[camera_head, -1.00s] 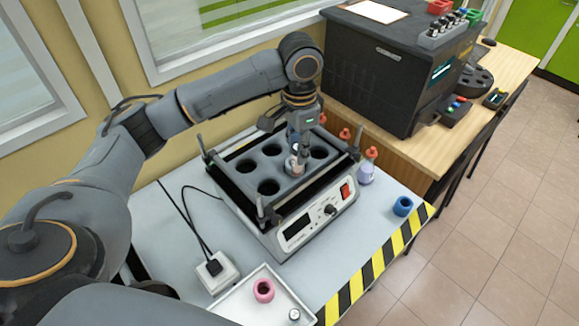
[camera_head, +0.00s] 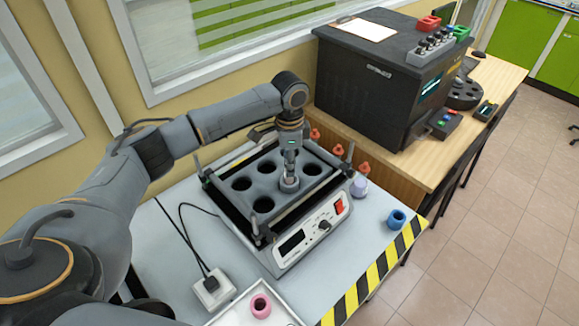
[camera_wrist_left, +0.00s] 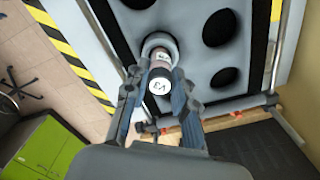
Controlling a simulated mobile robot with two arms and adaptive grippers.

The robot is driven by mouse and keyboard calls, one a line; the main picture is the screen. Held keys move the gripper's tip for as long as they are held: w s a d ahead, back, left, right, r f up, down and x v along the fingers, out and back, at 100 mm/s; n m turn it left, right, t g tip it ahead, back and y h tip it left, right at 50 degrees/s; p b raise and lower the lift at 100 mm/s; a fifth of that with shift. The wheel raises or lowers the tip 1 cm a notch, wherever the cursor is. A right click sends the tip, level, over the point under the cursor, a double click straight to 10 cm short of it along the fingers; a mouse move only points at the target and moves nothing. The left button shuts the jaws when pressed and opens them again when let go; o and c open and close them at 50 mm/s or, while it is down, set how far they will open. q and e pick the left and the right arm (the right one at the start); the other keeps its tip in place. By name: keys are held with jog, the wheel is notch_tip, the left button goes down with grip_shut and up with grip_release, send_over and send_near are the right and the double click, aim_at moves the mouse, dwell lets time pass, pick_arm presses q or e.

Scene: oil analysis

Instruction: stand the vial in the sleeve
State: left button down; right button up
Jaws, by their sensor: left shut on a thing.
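My left gripper (camera_head: 290,157) points down over the shaker and is shut on a small vial (camera_wrist_left: 160,62). The vial's white cap, marked V3, faces the left wrist camera between the fingers. In the head view the sleeve (camera_head: 289,185) is directly below my left fingers. The vial's lower end lines up with the sleeve's opening; I cannot tell how deep it is. My right gripper is not in view.
The shaker (camera_head: 312,231) has several empty holes and corner posts with rods. A blue ring (camera_head: 397,219) lies right of it. A pink ring (camera_head: 260,305) lies in a white tray (camera_head: 228,317). Orange-topped bottles (camera_head: 362,180) stand behind. A black machine (camera_head: 362,83) is on the wooden bench.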

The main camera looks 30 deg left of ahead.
pick_arm(q)
jog(key=shift+f, duration=1.15)
jog(key=c, duration=1.1)
grip_release()
jog(key=shift+f, duration=0.1)
jog(key=shift+w+r, duration=0.1)
jog(key=shift+r, duration=0.35)
notch_tip(320, 180, up, 10)
jog(key=b, duration=0.2)
jog(key=shift+r+b, duration=0.2)
jog(key=shift+b, duration=0.2)
jog(key=shift+r, duration=0.5)
